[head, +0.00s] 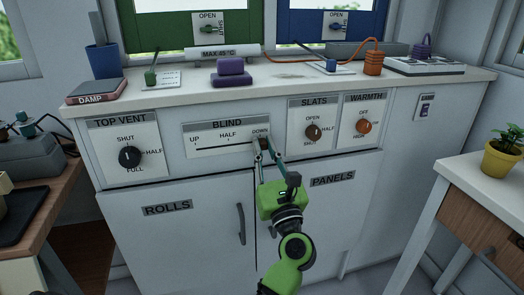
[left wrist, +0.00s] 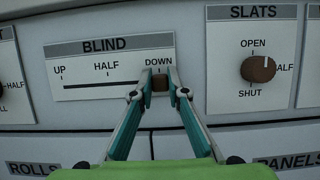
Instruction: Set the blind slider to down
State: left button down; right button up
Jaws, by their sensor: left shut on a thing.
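The blind slider panel (head: 212,142) is on the cabinet front, marked UP, HALF and DOWN from left to right. Its brown slider knob (left wrist: 160,82) sits at the right end of the slot, just under the DOWN mark. My left gripper (head: 264,144) is shut on the knob, with one finger on each side of it. In the left wrist view the panel (left wrist: 110,68) and the dark slot left of the knob show clearly. The fingers hide part of the slot's right end. My right gripper is not in view.
The slats knob (head: 313,132) and warmth knob (head: 364,126) are close by on the right. The top vent knob (head: 129,157) is on the left. A white counter (head: 190,83) with several small objects juts above. A side table (head: 490,185) with a potted plant (head: 502,157) stands at right.

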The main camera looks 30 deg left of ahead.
pick_arm(q)
jog(key=shift+w+d, duration=0.15)
jog(key=c, duration=2)
grip_release()
jog(key=shift+o, duration=0.2)
